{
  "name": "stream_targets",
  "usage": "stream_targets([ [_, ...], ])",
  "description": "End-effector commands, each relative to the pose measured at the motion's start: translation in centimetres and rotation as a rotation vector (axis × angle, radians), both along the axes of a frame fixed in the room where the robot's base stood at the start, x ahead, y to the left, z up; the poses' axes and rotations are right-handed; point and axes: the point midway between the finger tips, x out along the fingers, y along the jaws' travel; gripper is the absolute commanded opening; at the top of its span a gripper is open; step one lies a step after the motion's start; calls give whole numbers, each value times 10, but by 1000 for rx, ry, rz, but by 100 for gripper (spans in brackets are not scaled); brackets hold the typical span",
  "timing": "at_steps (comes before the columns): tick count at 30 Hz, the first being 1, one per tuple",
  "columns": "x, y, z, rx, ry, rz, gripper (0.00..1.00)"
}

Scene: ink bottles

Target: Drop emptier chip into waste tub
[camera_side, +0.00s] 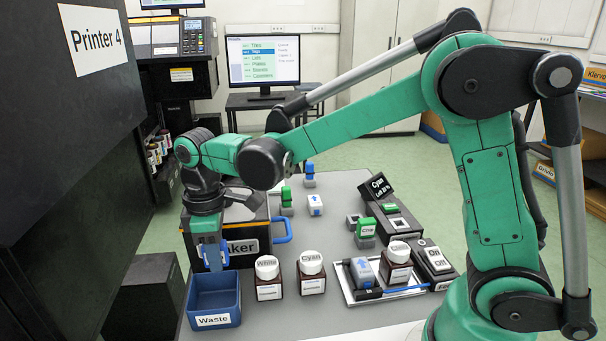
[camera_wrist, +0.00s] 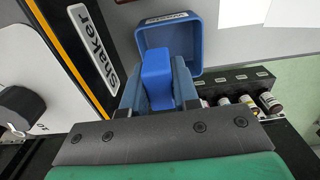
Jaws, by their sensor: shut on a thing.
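My gripper (camera_side: 212,250) points down just above the blue open tub labelled Waste (camera_side: 214,320), at the front left of the grey table. In the wrist view my gripper (camera_wrist: 158,88) is shut on a blue chip (camera_wrist: 156,68), which sits between the two fingers. The tub (camera_wrist: 190,36) shows right beyond the chip in that view. In the side view the fingers largely hide the chip. I cannot read any mark on it.
The Shaker (camera_side: 262,235) stands close behind my gripper. White (camera_side: 268,280) and Cyan (camera_side: 311,273) bottles stand right of the tub. A metal tray (camera_side: 405,293) holds another bottle and a grey-blue piece.

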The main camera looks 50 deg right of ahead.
Motion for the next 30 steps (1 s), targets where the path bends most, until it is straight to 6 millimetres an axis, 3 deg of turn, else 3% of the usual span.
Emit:
stream_targets([
  [6,0,0,0,0,0,0,0],
  [7,0,0,0,0,0,0,31],
  [10,0,0,0,0,0,0,59],
  [11,0,0,0,0,0,0,62],
  [21,0,0,3,0,0,0,62],
  [30,0,0,40,0,0,0,62],
])
